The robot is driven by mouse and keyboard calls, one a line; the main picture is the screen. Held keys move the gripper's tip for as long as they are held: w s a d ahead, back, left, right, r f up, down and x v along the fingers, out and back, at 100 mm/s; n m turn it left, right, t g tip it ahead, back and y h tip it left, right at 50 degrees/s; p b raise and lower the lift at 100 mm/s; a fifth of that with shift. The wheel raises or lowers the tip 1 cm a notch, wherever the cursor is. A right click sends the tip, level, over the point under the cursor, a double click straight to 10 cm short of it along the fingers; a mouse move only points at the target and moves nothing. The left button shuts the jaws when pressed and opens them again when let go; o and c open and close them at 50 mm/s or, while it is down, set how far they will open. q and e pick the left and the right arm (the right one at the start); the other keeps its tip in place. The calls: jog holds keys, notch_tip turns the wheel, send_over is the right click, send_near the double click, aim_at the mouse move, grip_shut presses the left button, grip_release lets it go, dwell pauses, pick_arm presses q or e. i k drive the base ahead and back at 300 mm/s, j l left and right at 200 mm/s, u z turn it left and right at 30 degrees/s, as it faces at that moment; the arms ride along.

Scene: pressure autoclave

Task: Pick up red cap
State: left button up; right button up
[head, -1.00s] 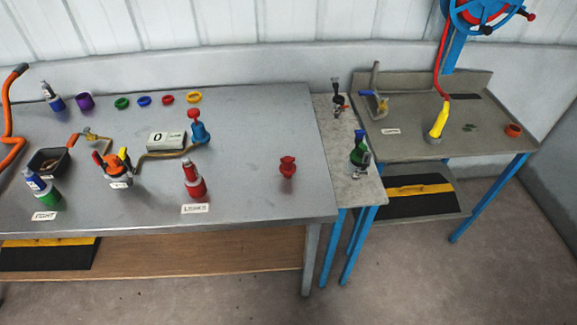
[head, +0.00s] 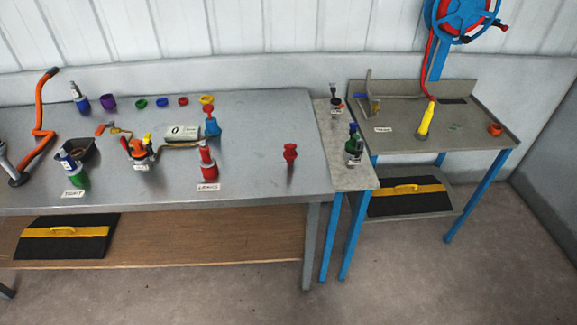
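A small red cap-like piece (head: 290,151) with a flared top and narrower base stands alone on the right part of the grey metal table (head: 255,125). A flat red ring (head: 183,101) lies in the back row; I cannot tell which of the two is the red cap. A red bottle (head: 208,168) stands behind the LEAKS label (head: 208,187). Neither of my grippers is in view.
Blue, green and yellow rings (head: 207,99) lie along the back. A gauge with orange and yellow parts (head: 139,150), a digital readout (head: 183,133) and a black tray (head: 86,152) stand on the left half. A narrow side table (head: 343,175) adjoins on the right.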

aim_at(290, 154)
jog(key=k+u, duration=0.15)
jog(key=u, duration=1.15)
jog(key=l+u, duration=0.35)
jog(key=l, duration=0.8)
jog(key=l+u, duration=0.35)
jog(key=l, duration=0.85)
